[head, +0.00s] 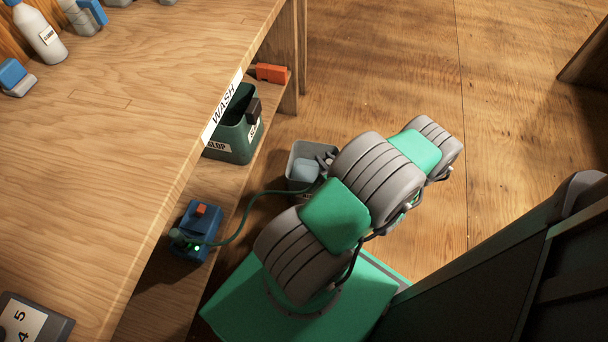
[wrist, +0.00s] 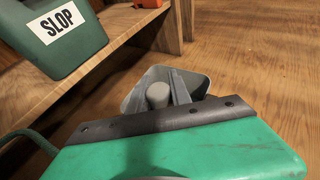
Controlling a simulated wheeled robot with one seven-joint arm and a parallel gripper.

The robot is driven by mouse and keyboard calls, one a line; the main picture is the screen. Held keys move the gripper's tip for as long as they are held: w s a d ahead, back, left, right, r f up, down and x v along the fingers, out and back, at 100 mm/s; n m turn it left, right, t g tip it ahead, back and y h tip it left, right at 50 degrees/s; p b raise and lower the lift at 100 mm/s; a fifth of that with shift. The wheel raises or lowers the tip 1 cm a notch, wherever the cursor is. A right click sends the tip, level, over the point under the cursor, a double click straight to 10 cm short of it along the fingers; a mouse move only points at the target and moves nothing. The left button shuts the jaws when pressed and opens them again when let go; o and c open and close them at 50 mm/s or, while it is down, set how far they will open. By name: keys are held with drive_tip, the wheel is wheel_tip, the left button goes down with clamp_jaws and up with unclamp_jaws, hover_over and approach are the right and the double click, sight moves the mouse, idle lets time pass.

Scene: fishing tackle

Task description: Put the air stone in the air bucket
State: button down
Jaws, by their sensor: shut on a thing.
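The air bucket (head: 297,151) is a small grey bucket on the floor beside the bench, partly hidden by my arm. In the wrist view the bucket (wrist: 133,99) lies just past the green body of my wrist. My gripper (wrist: 171,93) is at the bucket's mouth, shut on the air stone (wrist: 158,95), a pale grey rounded cylinder. The stone appears within the rim; I cannot tell whether it touches the bottom. A green air line (head: 240,212) runs from a blue pump (head: 198,230) on the low shelf toward the bucket. Most of the fingers are hidden.
A dark green SLOP bin (head: 236,135) stands on the low shelf, left of the bucket, with a dark item on its rim. The wooden bench top (head: 110,130) overhangs at left. Open floor (head: 390,60) lies beyond.

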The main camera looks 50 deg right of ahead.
drive_tip(key=w+d+f+b, duration=0.2)
drive_tip(key=w+f, duration=0.1)
drive_tip(key=f, duration=0.1)
drive_tip(key=w+d+f+b, duration=0.2)
drive_tip(key=w+f+b, duration=0.1)
drive_tip(key=w+f, duration=0.1)
drive_tip(key=w+d+f+b, duration=0.2)
drive_tip(key=w+d+f, duration=0.1)
drive_tip(key=w+f, duration=0.1)
drive_tip(key=shift+d+f+b, duration=0.1)
drive_tip(key=shift+f+b, duration=0.2)
drive_tip(key=shift+r, duration=0.1)
drive_tip(key=shift+f+b, duration=0.6)
drive_tip(key=shift+b, duration=0.1)
drive_tip(key=c, duration=1.5)
unclamp_jaws()
drive_tip(key=shift+s+f, duration=0.1)
drive_tip(key=shift+o, duration=0.2)
